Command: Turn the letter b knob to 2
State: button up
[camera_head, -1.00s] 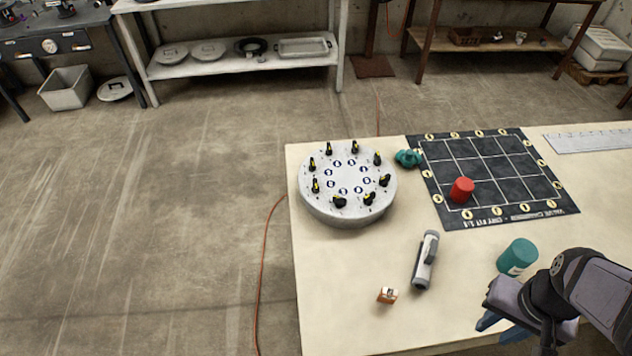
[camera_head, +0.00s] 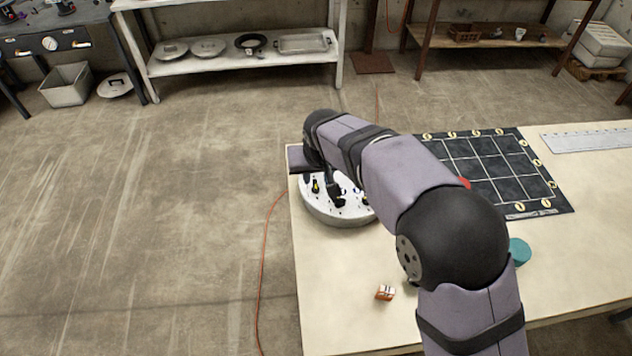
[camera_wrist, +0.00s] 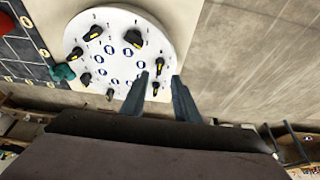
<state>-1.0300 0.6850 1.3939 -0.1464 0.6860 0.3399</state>
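The round pale knob board (camera_head: 345,214) stands on the table near its left edge, partly hidden by my arm in the head view. In the wrist view the board (camera_wrist: 98,28) shows several black knobs with yellow marks in a ring, with blue-and-white letter badges inside the ring. The badges are too small to read, so I cannot tell which knob is letter b. My gripper (camera_wrist: 158,88) is over the rim of the board, its two fingers apart. A black knob (camera_wrist: 155,89) shows between the fingertips; I cannot tell whether they touch it.
A black gridded mat (camera_head: 490,165) lies right of the board, with a red cylinder (camera_head: 465,182) partly hidden by my arm. A green object (camera_wrist: 63,72) sits beside the board.

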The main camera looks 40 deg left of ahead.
aim_at(316, 185)
jog(key=shift+p+x, duration=1.3)
jog(key=shift+x, duration=2.4)
grip_shut()
